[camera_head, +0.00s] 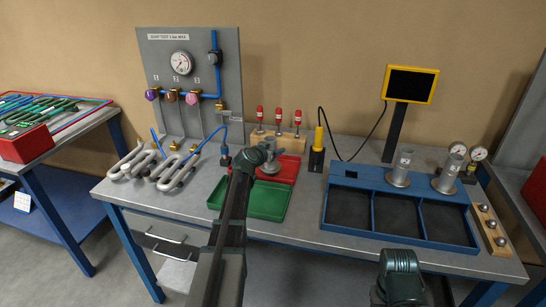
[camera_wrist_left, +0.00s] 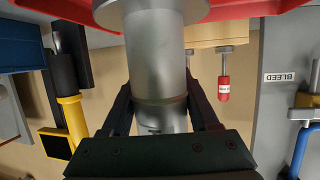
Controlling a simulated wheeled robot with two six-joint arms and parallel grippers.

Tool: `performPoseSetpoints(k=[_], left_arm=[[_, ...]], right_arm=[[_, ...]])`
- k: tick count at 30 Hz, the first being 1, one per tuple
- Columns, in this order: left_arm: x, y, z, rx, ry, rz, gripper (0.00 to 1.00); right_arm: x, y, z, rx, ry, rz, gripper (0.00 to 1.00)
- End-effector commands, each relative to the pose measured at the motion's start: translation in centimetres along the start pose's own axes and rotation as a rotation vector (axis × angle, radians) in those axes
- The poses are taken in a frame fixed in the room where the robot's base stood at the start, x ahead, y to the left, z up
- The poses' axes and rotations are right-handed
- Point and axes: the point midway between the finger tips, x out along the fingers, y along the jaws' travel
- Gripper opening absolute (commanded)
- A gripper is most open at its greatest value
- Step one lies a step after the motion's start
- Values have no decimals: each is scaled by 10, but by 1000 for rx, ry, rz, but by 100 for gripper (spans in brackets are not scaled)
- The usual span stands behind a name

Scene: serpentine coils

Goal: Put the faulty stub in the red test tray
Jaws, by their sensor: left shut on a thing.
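My left gripper (camera_head: 267,154) is shut on a grey metal stub (camera_head: 271,167), a cylinder with a wide round flange at its lower end. In the left wrist view the stub (camera_wrist_left: 157,60) stands between the fingers, and its flange is at the red tray (camera_wrist_left: 260,8). In the head view the stub is over the red test tray (camera_head: 290,170), upright; I cannot tell whether it touches the tray floor. My arm hides part of the tray. Two similar stubs (camera_head: 399,170) (camera_head: 447,174) stand at the blue compartment tray (camera_head: 395,241).
A green tray (camera_head: 268,203) lies in front of the red one. A wooden rack with red-capped tools (camera_head: 278,138) stands behind. A yellow-handled probe (camera_head: 318,140), a yellow-framed screen (camera_head: 410,84) and serpentine coils (camera_head: 160,168) surround the area. The gauge panel (camera_head: 185,80) rises at back left.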

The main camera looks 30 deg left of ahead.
Motion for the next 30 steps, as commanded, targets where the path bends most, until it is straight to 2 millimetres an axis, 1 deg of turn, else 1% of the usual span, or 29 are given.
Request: performPoseSetpoints(k=[4, 7, 9, 12, 15, 24, 28, 29, 30], left_arm=[[4, -4, -1, -1, 1, -1, 0], [14, -11, -3, -1, 1, -2, 0], [15, -9, 11, -1, 1, -1, 0], [19, -8, 24, -1, 1, -1, 0], [22, -8, 32, -1, 1, -1, 0], [22, -8, 30, -1, 1, -1, 0], [23, -8, 34, -1, 1, -1, 0], [23, -8, 34, 0, 0, 0, 63], [22, -8, 33, 0, 0, 0, 70]], right_arm=[[0, 0, 0, 0, 0, 0, 50], [2, 0, 0, 0, 0, 0, 50], [15, -2, -1, 0, 0, 0, 50], [29, -3, -2, 0, 0, 0, 50], [37, -4, -2, 0, 0, 0, 50], [36, -3, -2, 0, 0, 0, 50], [40, -4, -2, 0, 0, 0, 50], [40, -4, -2, 0, 0, 0, 50], [38, -4, -2, 0, 0, 0, 50]])
